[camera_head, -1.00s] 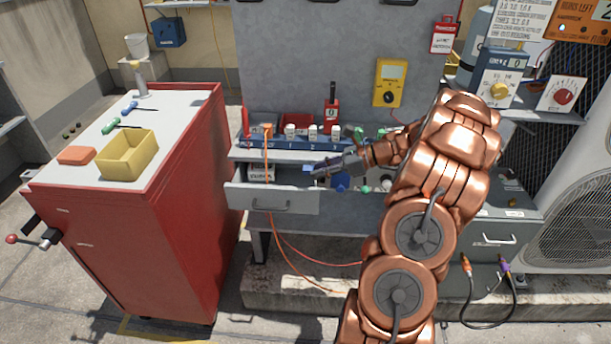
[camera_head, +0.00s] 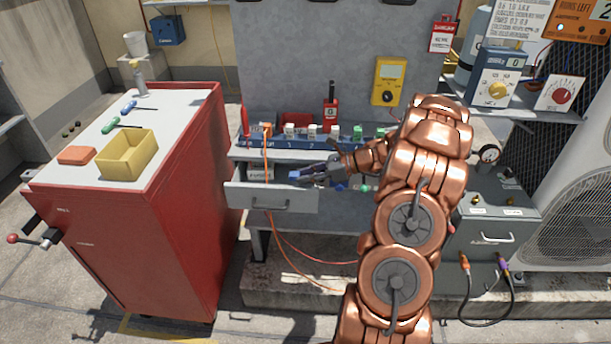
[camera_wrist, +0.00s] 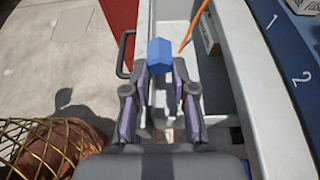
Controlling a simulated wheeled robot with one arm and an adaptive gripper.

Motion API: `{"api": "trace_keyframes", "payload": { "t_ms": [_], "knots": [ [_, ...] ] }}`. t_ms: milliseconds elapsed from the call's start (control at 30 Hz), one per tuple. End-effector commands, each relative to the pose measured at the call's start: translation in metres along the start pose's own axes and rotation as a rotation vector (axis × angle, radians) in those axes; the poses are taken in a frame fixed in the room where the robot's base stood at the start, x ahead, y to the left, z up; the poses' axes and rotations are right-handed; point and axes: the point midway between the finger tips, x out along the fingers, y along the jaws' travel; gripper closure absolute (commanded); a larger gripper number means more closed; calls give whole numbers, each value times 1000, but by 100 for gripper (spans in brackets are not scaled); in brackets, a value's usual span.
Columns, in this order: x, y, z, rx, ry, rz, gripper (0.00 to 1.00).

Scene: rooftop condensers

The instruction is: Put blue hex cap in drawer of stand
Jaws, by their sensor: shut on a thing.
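The blue hex cap (camera_wrist: 160,56) is held between the fingertips of my gripper (camera_wrist: 161,78) in the wrist view. In the head view my gripper (camera_head: 308,175) is over the right part of the open drawer, with the blue cap (camera_head: 295,175) at its tip. The drawer (camera_head: 270,198) of the stand (camera_head: 345,208) is pulled out, with its grey front and handle toward me. In the wrist view the drawer (camera_wrist: 222,92) lies below the cap. The cap appears above the drawer's inside, but its exact height is unclear.
An orange cord (camera_head: 266,165) hangs down across the drawer. A numbered blue rail (camera_head: 290,143) with several coloured caps stands behind it. A red cabinet (camera_head: 170,220) with a yellow bin (camera_head: 128,155) stands to the left. A small labelled box (camera_wrist: 208,35) is inside the drawer.

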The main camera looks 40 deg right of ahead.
Motion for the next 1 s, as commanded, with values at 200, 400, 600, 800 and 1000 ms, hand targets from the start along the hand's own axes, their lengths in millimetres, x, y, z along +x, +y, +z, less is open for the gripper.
{"api": "trace_keyframes", "payload": {
  "t_ms": [200,400,600,800,1000],
  "knots": [
    [2,0,-4,0,0,2,100],
    [4,1,-10,1,2,2,100],
    [6,1,-15,2,7,4,73],
    [7,2,-18,4,10,5,53],
    [6,1,-20,4,12,3,49]
  ]
}}
